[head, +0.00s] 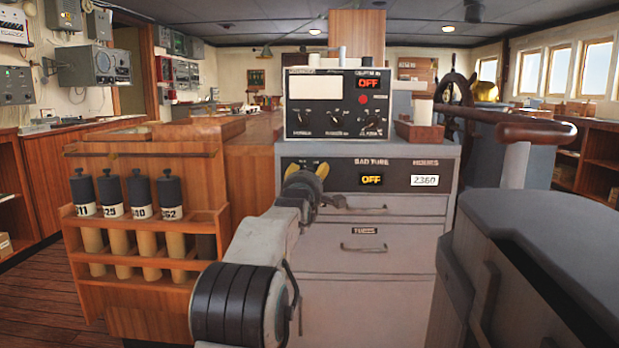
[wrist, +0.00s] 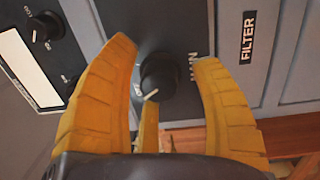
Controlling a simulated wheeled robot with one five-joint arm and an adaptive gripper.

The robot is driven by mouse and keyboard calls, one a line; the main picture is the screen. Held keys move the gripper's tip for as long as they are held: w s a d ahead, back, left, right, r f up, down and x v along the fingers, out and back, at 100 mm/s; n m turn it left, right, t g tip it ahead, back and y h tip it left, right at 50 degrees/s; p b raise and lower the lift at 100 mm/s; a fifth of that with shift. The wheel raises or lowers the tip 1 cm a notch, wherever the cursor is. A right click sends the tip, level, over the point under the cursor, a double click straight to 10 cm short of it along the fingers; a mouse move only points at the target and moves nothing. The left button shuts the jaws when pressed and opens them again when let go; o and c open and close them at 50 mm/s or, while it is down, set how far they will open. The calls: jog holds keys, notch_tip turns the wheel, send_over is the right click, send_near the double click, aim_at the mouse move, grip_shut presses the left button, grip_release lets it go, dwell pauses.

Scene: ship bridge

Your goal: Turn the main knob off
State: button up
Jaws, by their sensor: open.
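The main knob (wrist: 160,72) is a round black dial on a dark panel, with a partly covered label beside it that appears to read MAIN. Its white mark points to the lower left in the wrist view. My gripper (wrist: 165,54) is open, with yellow fingers on the left and right of the knob and a third below it. Gaps show between the side fingers and the knob; I cannot tell if the lower finger touches it. In the head view my gripper (head: 308,170) is at the grey cabinet's upper panel and hides the knob.
The grey cabinet (head: 365,290) has drawers with handles and a lit OFF display (head: 372,180). A black instrument box (head: 336,103) stands on top. Another black knob (wrist: 44,27) is at upper left in the wrist view. A wooden rack (head: 145,220) with several dark-capped tubes stands left.

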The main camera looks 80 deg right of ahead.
jog(key=shift+a, duration=0.1)
jog(key=a, duration=1.1)
jog(key=shift+a+f, duration=0.3)
jog(key=shift+a, duration=0.1)
jog(key=shift+w, duration=0.1)
dwell(0.6)
